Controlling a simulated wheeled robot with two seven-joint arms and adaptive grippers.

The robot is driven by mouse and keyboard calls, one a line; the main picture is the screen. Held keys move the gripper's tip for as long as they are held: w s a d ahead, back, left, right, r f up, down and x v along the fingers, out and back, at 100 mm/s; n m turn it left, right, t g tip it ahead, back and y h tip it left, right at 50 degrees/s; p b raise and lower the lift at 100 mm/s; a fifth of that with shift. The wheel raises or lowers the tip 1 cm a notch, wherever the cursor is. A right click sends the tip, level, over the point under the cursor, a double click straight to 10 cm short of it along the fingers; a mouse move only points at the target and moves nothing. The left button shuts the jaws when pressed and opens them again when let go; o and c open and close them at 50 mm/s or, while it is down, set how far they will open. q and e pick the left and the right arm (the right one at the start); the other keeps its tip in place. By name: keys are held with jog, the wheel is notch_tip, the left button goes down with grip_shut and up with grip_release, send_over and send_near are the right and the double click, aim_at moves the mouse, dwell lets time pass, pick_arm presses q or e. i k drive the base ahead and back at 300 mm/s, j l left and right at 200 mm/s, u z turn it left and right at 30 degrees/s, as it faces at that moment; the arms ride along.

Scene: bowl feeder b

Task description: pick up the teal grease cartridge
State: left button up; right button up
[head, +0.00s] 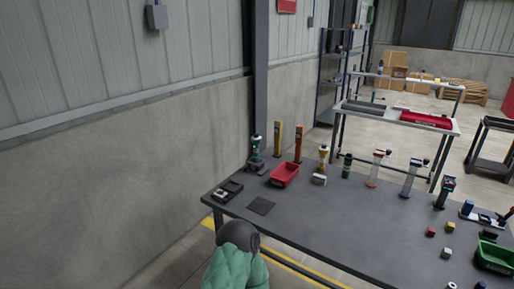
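A small dark green-teal cylinder (347,166) with a dark top stands upright towards the back of the dark grey table (330,225); it looks most like the teal grease cartridge, but it is too small to be sure. Nothing touches it that I can see. A green padded part of my own arm with a dark round end comes in at the bottom, in front of the table's near edge. Neither of my grippers shows.
Clear-bodied dispensers (376,168) stand right. A green bin (494,256) and small blocks lie at right. The table's middle is clear.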

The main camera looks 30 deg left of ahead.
aim_at(256, 142)
jog(key=u, duration=0.4)
jog(key=i+j+u, duration=0.2)
jog(key=u, duration=0.2)
jog(key=i+j+u, duration=0.1)
jog(key=i+u, duration=0.25)
jog(key=i+j+u, duration=0.1)
jog(key=u, duration=0.3)
jog(key=i, duration=0.05)
